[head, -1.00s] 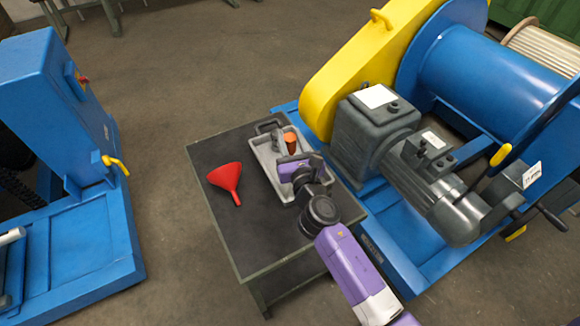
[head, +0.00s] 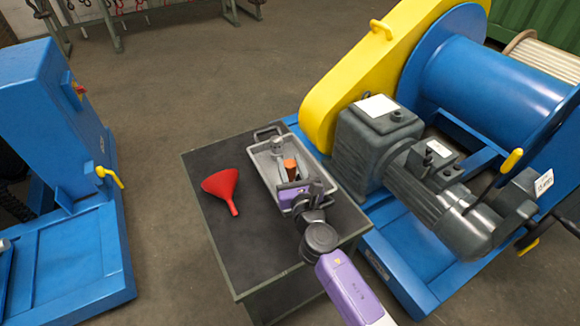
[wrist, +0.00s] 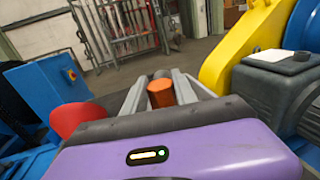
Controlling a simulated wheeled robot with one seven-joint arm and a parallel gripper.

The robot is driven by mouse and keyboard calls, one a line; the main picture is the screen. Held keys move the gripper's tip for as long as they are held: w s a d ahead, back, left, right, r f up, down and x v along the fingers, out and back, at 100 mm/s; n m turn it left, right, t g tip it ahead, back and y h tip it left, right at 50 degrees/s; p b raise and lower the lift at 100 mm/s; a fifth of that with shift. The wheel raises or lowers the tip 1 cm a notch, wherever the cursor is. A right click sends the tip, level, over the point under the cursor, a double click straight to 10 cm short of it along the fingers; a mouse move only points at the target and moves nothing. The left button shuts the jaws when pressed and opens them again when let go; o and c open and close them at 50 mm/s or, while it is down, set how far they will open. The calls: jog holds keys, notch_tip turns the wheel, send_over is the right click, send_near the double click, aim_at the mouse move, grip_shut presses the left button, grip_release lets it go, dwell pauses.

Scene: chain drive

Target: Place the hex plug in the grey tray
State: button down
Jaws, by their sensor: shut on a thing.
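The hex plug (head: 290,167) is a short orange piece. In the wrist view the hex plug (wrist: 160,93) sits between my two grey fingers. My gripper (head: 291,183) is shut on it, over the grey tray (head: 322,176) on the dark table. The tray is a shallow open box with a handle at its far end. I cannot tell whether the plug touches the tray floor. My gripper hides the near part of the tray.
A grey upright part (head: 277,148) stands in the tray's far half, beyond the plug. A red funnel (head: 221,187) lies on the dark table (head: 250,245), left of the tray. A blue and yellow winch machine (head: 405,130) stands close on the right.

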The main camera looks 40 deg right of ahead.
jog(key=shift+f+b, duration=0.5)
jog(key=shift+f, duration=0.05)
jog(key=shift+f, duration=0.1)
jog(key=c, duration=1)
grip_release()
jog(key=shift+r, duration=0.2)
